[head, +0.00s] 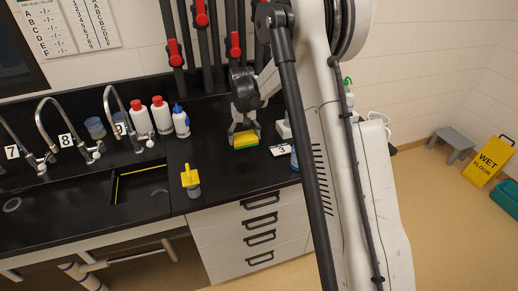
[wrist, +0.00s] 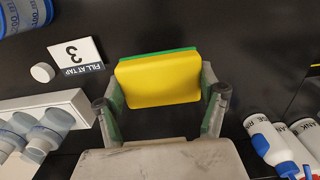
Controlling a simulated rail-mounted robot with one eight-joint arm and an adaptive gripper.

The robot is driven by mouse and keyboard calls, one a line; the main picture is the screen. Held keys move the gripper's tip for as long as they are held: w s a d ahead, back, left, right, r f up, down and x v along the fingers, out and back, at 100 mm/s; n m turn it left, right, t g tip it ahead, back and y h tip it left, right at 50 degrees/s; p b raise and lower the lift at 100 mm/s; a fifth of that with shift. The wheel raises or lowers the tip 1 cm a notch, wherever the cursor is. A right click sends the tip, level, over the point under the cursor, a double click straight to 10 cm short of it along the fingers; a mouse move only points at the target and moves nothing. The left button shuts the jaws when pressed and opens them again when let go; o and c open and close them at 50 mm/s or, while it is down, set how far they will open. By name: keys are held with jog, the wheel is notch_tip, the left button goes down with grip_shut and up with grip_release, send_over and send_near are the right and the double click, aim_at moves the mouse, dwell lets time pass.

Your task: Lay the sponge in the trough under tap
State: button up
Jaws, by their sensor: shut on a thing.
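The sponge, yellow with a green layer, shows in the head view (head: 244,140) and fills the middle of the wrist view (wrist: 157,80). My gripper (head: 243,129) is shut on it, with one finger at each side. The sponge is over the black counter; I cannot tell whether it touches it. A black trough (head: 150,208) is sunk in the counter at the left, under curved metal taps (head: 112,100). The tap labels show 7 (head: 12,152) and 8 (head: 66,140); a third is partly hidden. A card (wrist: 76,52) reads "3, fill at tap".
White bottles with red caps (head: 161,117) and one with a blue cap (head: 181,122) stand between taps and sponge. A white rack (wrist: 50,112) is beside my gripper.

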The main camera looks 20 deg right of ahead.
aim_at(256, 137)
jog(key=d+f, duration=0.1)
jog(key=s+d, duration=0.1)
jog(key=s+d+f, duration=0.1)
jog(key=shift+s+d+f+p, duration=0.1)
jog(key=shift+d+f+p, duration=0.2)
jog(key=shift+d+p, duration=0.1)
jog(key=shift+f+p, duration=0.5)
jog(key=shift+f, duration=1.55)
jog(key=shift+f, duration=0.15)
jog(key=o, duration=1.3)
